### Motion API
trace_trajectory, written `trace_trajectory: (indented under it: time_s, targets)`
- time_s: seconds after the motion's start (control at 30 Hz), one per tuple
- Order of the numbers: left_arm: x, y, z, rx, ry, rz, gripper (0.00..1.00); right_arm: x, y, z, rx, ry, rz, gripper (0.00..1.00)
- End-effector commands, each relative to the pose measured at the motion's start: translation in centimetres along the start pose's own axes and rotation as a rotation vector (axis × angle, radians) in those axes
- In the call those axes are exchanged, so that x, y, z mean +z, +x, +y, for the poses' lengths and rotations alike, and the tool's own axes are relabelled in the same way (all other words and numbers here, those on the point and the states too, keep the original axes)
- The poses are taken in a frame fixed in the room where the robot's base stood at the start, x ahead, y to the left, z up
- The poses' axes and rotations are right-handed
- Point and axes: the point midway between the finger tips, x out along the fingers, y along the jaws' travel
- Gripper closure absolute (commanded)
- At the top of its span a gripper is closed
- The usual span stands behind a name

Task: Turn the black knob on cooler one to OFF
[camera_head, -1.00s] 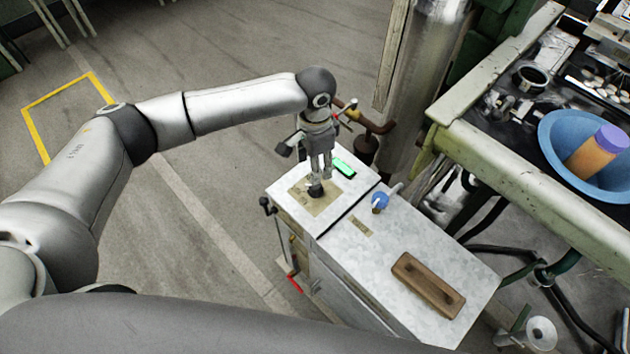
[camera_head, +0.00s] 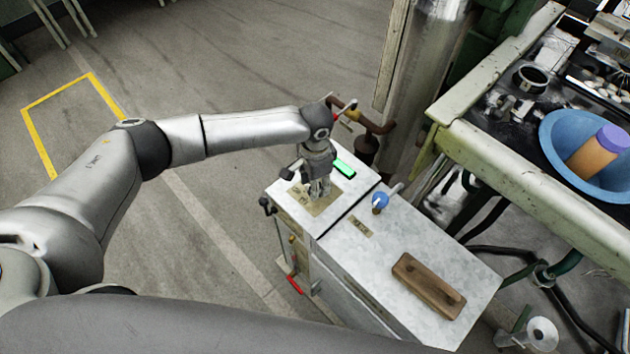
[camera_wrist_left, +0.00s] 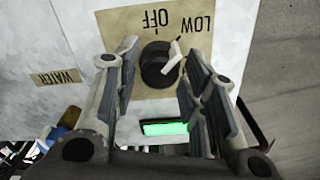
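The cooler (camera_head: 345,172) is a pale metal box with a tan label plate (camera_head: 323,207) on top. In the left wrist view the black knob (camera_wrist_left: 153,67) sits on the tan plate (camera_wrist_left: 118,27), below upside-down OFF and LOW labels. Its white pointer slants up and right, toward LOW rather than straight at OFF. My left gripper (camera_head: 319,190) points down over the plate and hides the knob in the head view. In the left wrist view the left gripper (camera_wrist_left: 159,62) is open, its fingers on either side of the knob with gaps showing. My right gripper is not in view.
A green lit display (camera_head: 344,168) lies close behind the left gripper. A blue-handled valve (camera_head: 380,200) and a brown wooden handle (camera_head: 428,285) stand on the adjoining lid. A green-edged bench with a blue bowl (camera_head: 560,150) is at the right. Open floor lies left.

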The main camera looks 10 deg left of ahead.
Motion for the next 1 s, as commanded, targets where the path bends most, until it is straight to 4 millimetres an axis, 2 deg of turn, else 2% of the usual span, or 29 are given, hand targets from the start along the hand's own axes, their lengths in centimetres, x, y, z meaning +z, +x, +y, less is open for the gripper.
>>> trace_trajectory:
  time_s: [0.03, 0.2, 0.23, 0.57, 1.0]
  targets:
    - [0.0, 0.0, 0.0, 0.000, 0.000, 0.000, 0.72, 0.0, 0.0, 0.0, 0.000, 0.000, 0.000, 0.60]
    - [0.0, 0.0, 0.0, 0.000, 0.000, 0.000, 0.94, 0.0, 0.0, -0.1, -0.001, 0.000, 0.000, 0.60]
    - [0.0, 0.0, 0.0, 0.000, 0.000, 0.000, 0.95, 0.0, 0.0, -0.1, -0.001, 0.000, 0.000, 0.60]
    - [0.0, -0.3, 0.1, 0.003, -0.059, -0.001, 0.95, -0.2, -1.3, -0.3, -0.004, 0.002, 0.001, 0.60]
    - [0.0, -0.5, 0.2, 0.005, -0.391, -0.003, 0.95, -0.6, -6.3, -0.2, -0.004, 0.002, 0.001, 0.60]
